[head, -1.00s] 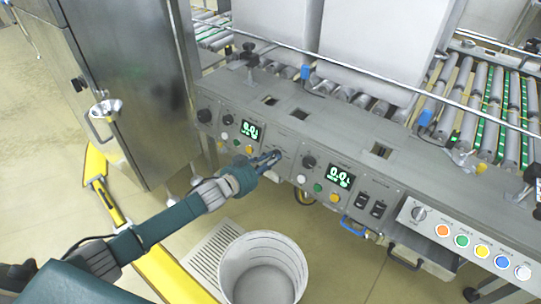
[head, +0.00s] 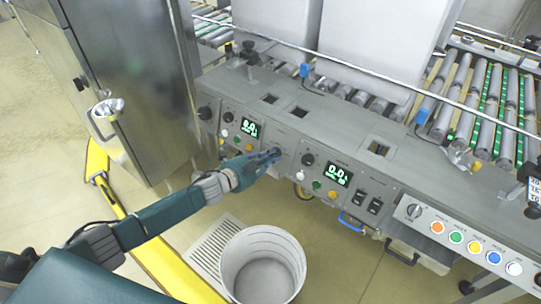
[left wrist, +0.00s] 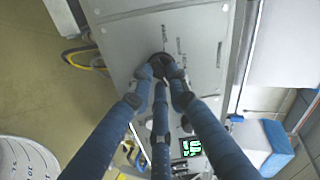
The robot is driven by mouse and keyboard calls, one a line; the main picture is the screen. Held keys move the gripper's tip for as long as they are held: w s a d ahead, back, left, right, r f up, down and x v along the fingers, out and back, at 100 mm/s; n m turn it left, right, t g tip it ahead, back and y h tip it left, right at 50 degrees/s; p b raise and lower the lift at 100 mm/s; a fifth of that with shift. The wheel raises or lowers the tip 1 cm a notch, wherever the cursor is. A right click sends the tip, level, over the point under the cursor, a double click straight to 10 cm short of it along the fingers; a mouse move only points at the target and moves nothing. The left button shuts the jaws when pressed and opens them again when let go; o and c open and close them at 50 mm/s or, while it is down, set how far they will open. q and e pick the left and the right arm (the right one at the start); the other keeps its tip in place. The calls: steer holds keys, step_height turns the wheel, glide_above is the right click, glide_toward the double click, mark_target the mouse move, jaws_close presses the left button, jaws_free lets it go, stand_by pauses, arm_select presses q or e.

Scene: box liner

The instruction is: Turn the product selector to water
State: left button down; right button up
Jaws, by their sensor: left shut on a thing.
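The product selector is a dark round knob (left wrist: 159,62) on a light grey panel in the left wrist view, with small printed labels around it that are too small to read. My left gripper (head: 276,154) reaches the middle of the machine's front panel (head: 290,138) in the head view. Its blue fingers (left wrist: 161,70) are shut on the knob in the left wrist view. The fingertips cover part of the knob, and I cannot tell where it points. My right gripper is not in view.
Green displays (head: 338,175) and other knobs (head: 307,159) flank the selector. A row of coloured buttons (head: 475,247) is at right. A white bin (head: 262,240) stands on the floor below my arm. A steel cabinet (head: 120,90) stands at left.

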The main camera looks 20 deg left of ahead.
arm_select(q)
steer(key=shift+w+a+r+m, duration=0.3)
steer(key=shift+w+a, duration=0.1)
steer(key=shift+a, duration=0.1)
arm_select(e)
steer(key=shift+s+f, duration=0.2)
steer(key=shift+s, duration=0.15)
arm_select(q)
steer(key=c, duration=1.7)
jaws_free()
steer(key=shift+a+f, duration=0.1)
steer(key=shift+f, duration=0.05)
steer(key=shift+o, duration=0.2)
steer(key=shift+s+a+f, duration=0.15)
steer(key=shift+s, duration=0.05)
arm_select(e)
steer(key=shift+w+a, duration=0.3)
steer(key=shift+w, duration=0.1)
arm_select(q)
steer(key=v, duration=1.2)
steer(key=shift+a, duration=0.2)
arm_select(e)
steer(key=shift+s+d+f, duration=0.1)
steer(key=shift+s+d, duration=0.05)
arm_select(q)
steer(key=shift+w, duration=0.1)
